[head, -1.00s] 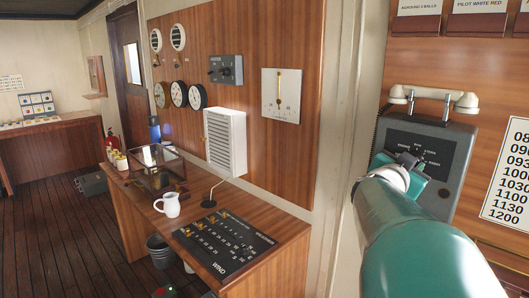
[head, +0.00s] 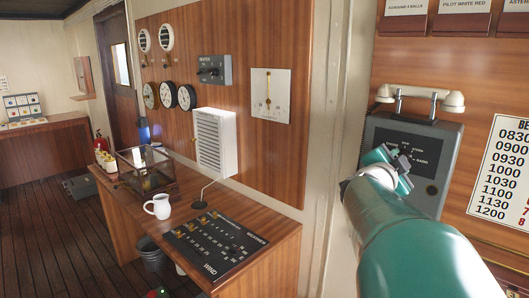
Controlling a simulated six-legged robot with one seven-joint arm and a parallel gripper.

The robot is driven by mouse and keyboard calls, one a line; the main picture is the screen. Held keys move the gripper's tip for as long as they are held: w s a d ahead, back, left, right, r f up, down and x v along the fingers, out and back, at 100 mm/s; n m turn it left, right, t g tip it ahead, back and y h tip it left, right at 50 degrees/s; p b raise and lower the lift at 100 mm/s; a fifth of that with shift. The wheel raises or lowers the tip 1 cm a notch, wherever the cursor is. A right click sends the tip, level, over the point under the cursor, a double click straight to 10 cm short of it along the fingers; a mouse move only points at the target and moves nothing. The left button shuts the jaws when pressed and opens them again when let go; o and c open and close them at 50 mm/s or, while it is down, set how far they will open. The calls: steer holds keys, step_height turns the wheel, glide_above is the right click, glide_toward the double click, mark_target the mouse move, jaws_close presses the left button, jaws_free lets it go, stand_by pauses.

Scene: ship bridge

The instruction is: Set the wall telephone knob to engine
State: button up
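The wall telephone (head: 441,141) is a grey box on the wood wall at the right, with a cream handset (head: 421,97) lying on its top cradle. Its black dial plate (head: 428,150) carries small white labels around an arc; the right-hand ones seem to read stern and radio. The knob is mostly hidden behind my gripper, so I cannot tell which label it points to. My gripper (head: 389,166), teal with a white wrist, is right in front of the plate's lower left. Its fingertips are seen from behind, and contact with the knob cannot be made out.
A wooden desk (head: 265,237) stands at the left with a white mug (head: 159,206), a glass case (head: 146,171) and a black switch panel (head: 216,243). A pale wall post (head: 335,130) separates it from the telephone. A timetable (head: 500,168) hangs to the right.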

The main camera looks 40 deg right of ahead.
steer(key=shift+r, duration=0.1)
steer(key=o, duration=1)
steer(key=shift+s+a, duration=0.15)
